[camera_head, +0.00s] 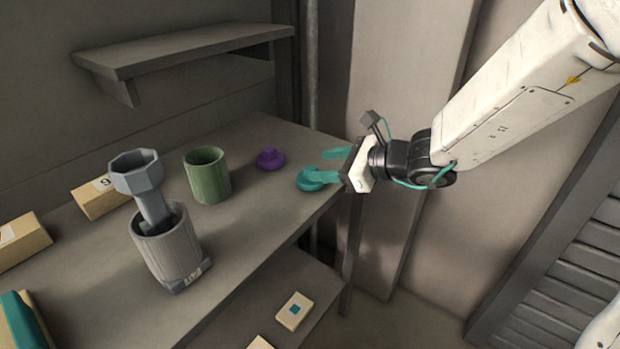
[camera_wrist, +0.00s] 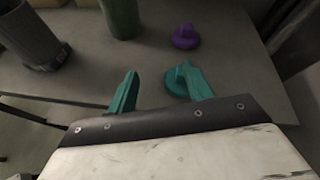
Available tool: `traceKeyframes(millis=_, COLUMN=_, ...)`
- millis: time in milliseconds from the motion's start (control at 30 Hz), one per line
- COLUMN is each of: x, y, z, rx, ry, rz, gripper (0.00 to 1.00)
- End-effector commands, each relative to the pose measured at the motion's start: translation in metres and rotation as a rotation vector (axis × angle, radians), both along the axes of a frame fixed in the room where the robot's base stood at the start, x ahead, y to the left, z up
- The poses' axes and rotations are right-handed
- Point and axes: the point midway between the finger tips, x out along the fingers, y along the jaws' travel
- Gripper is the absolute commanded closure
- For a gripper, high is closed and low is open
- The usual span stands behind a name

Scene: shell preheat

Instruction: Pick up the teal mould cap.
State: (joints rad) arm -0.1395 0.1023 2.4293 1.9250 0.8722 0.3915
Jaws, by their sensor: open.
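The teal mould cap (camera_head: 304,184) is a round disc with a knob, lying near the table's right edge. My gripper (camera_head: 316,164) has teal fingers and is open and empty. It reaches in from the right, and its nearer finger overlaps the cap in the head view. In the wrist view the cap (camera_wrist: 173,82) shows beside and partly behind the right finger of my gripper (camera_wrist: 160,69); the left finger is well clear of it. I cannot tell whether the finger touches the cap.
A purple cap (camera_head: 270,158) lies just behind-left of the teal one. A green cup (camera_head: 207,176) and a grey pot (camera_head: 172,250) holding a grey hexagonal-headed piece stand further left. A shelf (camera_head: 190,50) overhangs the back. A lower shelf carries a pale box (camera_head: 293,311).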

Motion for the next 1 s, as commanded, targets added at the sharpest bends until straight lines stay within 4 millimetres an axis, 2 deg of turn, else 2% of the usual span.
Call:
traceKeyframes(millis=33, x=0.012, y=-0.001, z=-0.014, rx=0.033, ry=0.055, rz=-0.067, gripper=0.49)
traceKeyframes(millis=100, x=0.025, y=-0.004, z=-0.026, rx=0.070, ry=0.112, rz=-0.151, gripper=0.49)
traceKeyframes(millis=233, x=0.038, y=-0.007, z=-0.040, rx=0.110, ry=0.169, rz=-0.236, gripper=0.49)
traceKeyframes(millis=567, x=0.060, y=0.018, z=-0.055, rx=0.117, ry=0.178, rz=-0.252, gripper=0.49)
traceKeyframes(millis=800, x=0.080, y=0.043, z=-0.067, rx=0.117, ry=0.177, rz=-0.250, gripper=0.49)
traceKeyframes(millis=1000, x=0.085, y=0.048, z=-0.069, rx=0.117, ry=0.176, rz=-0.252, gripper=0.49)
